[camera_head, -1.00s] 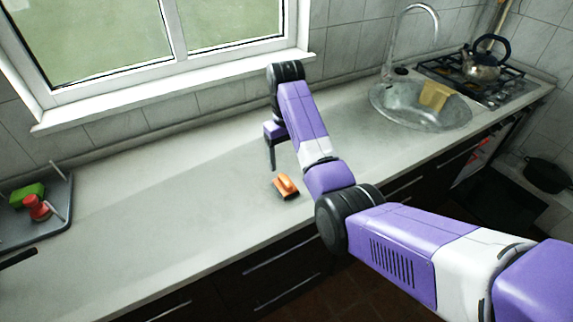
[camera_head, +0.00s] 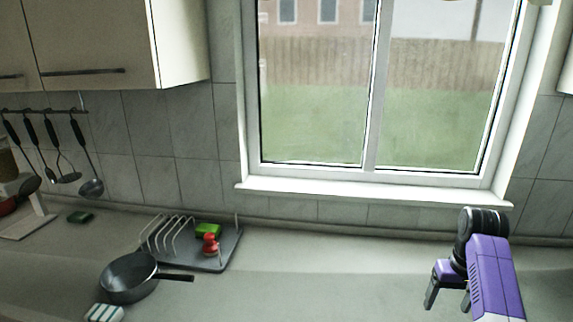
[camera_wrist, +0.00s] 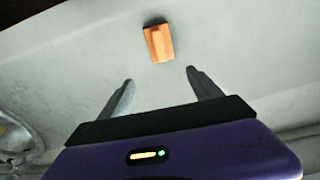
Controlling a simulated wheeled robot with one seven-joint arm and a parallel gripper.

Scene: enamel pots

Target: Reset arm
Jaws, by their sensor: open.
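My gripper (camera_head: 448,297) is at the lower right of the head view, over the counter and pointing down. In the wrist view my gripper (camera_wrist: 160,83) has its two fingers spread apart with nothing between them. An orange brush-like block (camera_wrist: 158,43) with a dark end lies on the counter beyond the fingertips, apart from them. The block is out of the head view.
A grey dish rack (camera_head: 225,255) holds a green sponge (camera_head: 208,230) and a red-handled item (camera_head: 211,245). A dark pan (camera_head: 128,277) stands beside it. A striped block (camera_head: 104,313) lies in front. The counter between rack and arm is clear. A window (camera_head: 370,90) is behind.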

